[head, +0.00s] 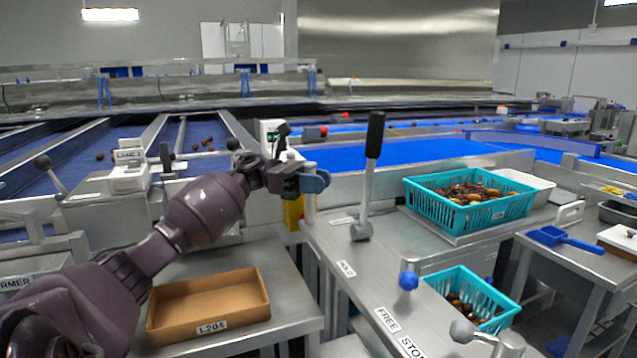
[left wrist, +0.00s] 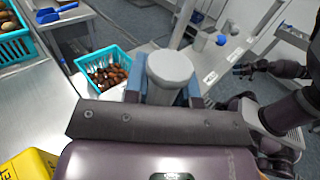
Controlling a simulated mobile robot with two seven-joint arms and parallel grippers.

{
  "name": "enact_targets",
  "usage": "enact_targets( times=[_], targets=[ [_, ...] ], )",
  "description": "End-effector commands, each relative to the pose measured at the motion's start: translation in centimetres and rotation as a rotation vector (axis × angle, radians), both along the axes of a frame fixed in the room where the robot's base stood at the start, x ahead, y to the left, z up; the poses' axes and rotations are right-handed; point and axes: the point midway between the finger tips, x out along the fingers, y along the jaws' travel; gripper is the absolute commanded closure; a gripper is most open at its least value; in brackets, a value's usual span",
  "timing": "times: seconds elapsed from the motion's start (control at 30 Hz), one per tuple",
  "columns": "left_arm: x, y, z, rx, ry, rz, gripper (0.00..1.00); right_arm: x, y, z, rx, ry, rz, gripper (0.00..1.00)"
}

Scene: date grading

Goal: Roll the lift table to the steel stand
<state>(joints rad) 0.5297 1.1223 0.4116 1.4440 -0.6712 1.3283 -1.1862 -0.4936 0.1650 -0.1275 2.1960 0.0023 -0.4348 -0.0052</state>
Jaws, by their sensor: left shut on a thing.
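A steel-topped table (head: 325,238) with a black-gripped lever and labels, two reading FREE and STOP, stands right of centre; I take it for the lift table. My left gripper (head: 314,182) is at its far left corner. In the left wrist view its blue fingers (left wrist: 166,88) are shut on a grey round-topped post (left wrist: 170,66). Which piece is the steel stand is not clear; a steel table (head: 592,262) with a blue scoop stands at the right. My right gripper (left wrist: 246,70) shows small in the left wrist view; its jaws are too small to judge.
A teal crate of dates (head: 420,205) sits behind the table's right side, and a smaller teal crate (head: 505,318) is lower in front. A brown tray (head: 160,325) lies on a steel bench at left. Blue conveyors (head: 400,156) run behind.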

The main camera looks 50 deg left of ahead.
Motion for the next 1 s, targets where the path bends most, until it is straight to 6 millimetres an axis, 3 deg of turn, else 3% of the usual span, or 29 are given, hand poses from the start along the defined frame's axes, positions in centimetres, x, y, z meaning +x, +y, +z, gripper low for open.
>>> enact_targets(
  times=[0.13, 0.17, 0.33, 0.67, 0.87, 1.0],
  targets=[
    [0.1, 0.3, 0.3, 0.001, -0.004, 0.012, 1.00, 0.1, 0.0, 0.1, 0.000, -0.002, 0.000, 0.50],
    [0.1, 0.3, 0.3, 0.001, -0.004, 0.013, 0.74, 0.1, 0.0, 0.1, 0.000, -0.002, 0.000, 0.50],
    [0.1, 0.2, 0.3, 0.001, -0.004, 0.010, 0.50, 0.1, 0.0, 0.1, 0.000, -0.003, 0.000, 0.50],
    [0.1, 0.2, 0.5, 0.001, -0.003, 0.007, 0.50, 0.2, 0.0, 0.2, 0.000, -0.005, 0.000, 0.50],
    [0.0, 0.1, 3.2, 0.003, -0.009, 0.007, 0.50, 0.4, 0.0, 0.7, 0.004, -0.014, -0.002, 0.50],
    [0.0, 0.1, 6.1, 0.003, -0.010, 0.007, 0.50, 0.5, 0.0, 1.0, 0.005, -0.019, -0.004, 0.50]
  ],
)
